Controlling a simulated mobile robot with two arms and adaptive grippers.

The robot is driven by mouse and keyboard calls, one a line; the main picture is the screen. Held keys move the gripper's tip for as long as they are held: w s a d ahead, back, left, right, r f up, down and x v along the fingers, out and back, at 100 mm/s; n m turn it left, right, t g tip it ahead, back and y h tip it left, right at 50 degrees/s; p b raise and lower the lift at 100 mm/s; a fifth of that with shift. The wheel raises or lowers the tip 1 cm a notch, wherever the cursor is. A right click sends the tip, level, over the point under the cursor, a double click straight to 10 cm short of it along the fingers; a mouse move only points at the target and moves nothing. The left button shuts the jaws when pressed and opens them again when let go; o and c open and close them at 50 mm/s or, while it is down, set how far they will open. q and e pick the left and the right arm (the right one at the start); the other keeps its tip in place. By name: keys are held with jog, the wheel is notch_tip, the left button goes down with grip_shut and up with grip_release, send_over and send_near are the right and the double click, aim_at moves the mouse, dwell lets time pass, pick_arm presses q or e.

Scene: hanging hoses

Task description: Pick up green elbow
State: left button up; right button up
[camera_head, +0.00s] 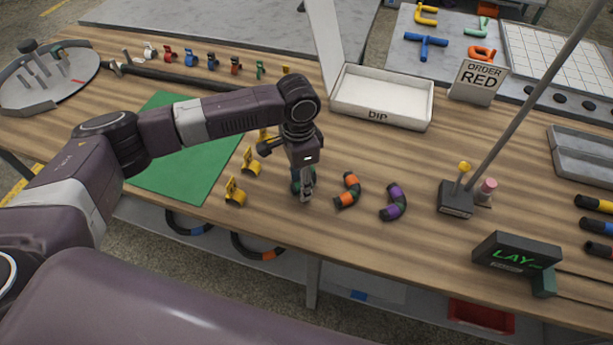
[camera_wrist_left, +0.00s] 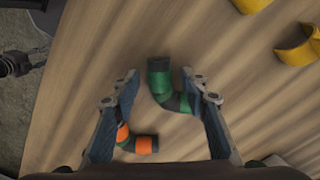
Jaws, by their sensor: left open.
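The green elbow (camera_wrist_left: 160,87) is a curved black hose piece with green bands, lying on the wooden table. In the left wrist view it lies between the two open fingers of my left gripper (camera_wrist_left: 160,95), with its right end close to the right finger. I cannot tell whether they touch. In the head view my left gripper (camera_head: 305,190) points down over the table and covers most of the green elbow (camera_head: 296,186); only a bit of green shows. My right gripper is not in view.
An orange-banded elbow (camera_head: 347,190) lies just right of my gripper, and a purple-banded elbow (camera_head: 394,202) is further right. Yellow clips (camera_head: 236,192) stand to the left, beside a green mat (camera_head: 165,150). A white tray (camera_head: 382,96) labelled DIP stands behind.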

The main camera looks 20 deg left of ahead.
pick_arm(q)
jog(key=shift+f, duration=0.1)
grip_shut()
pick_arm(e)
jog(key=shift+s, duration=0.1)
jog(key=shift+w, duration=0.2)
